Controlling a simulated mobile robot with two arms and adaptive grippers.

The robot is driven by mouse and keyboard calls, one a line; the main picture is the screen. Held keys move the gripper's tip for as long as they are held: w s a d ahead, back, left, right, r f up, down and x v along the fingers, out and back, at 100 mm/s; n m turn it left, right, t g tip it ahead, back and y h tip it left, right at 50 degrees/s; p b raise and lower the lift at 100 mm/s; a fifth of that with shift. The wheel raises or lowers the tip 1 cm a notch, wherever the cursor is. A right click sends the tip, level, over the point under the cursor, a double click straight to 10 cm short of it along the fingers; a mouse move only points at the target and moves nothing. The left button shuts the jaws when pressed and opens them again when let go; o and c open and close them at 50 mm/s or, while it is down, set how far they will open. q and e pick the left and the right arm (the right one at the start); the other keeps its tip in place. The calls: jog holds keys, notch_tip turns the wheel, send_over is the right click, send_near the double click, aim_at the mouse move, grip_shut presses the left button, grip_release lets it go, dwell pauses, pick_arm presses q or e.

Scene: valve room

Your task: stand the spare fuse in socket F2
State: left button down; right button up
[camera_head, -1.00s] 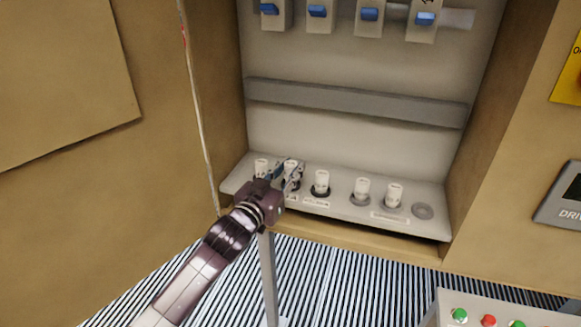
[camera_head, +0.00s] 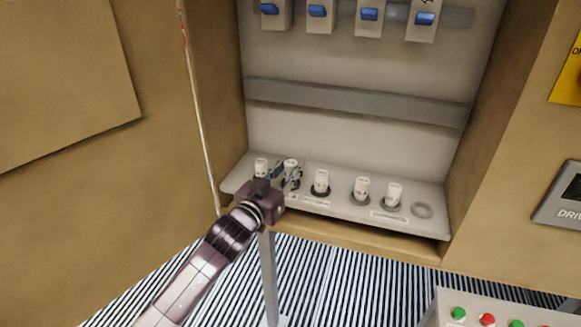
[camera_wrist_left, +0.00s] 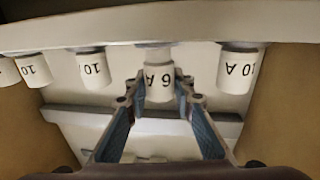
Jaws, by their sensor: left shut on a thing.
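A white fuse marked 6 A (camera_wrist_left: 158,82) is between the fingertips of my left gripper (camera_wrist_left: 152,84), which is shut on it. In the head view this fuse (camera_head: 291,164) stands upright, second from the left in the row, and the left gripper (camera_head: 288,177) reaches it from the front. Its lower end is close to a grey socket ring; I cannot tell whether it is seated or slightly raised. The socket labels are too small to read, so I cannot pick out F2. My right gripper is out of view.
A fuse (camera_head: 261,166) stands left of the held one; three more (camera_head: 321,182) stand to its right on the shelf (camera_head: 340,207). Cabinet walls close both sides. Blue-handled switches (camera_head: 317,12) are above. A button panel (camera_head: 495,315) is at the lower right.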

aim_at(288, 174)
pick_arm(q)
jog(key=shift+f+b, duration=0.4)
jog(key=shift+f, duration=0.2)
jog(key=c, duration=1.9)
grip_release()
jog(key=shift+c, duration=0.2)
jog(key=shift+p+v, duration=0.6)
jog(key=shift+v, duration=0.2)
jog(key=shift+p+v, duration=1)
jog(key=shift+v, duration=1.05)
jog(key=shift+p+v, duration=1.05)
jog(key=shift+v, duration=1.65)
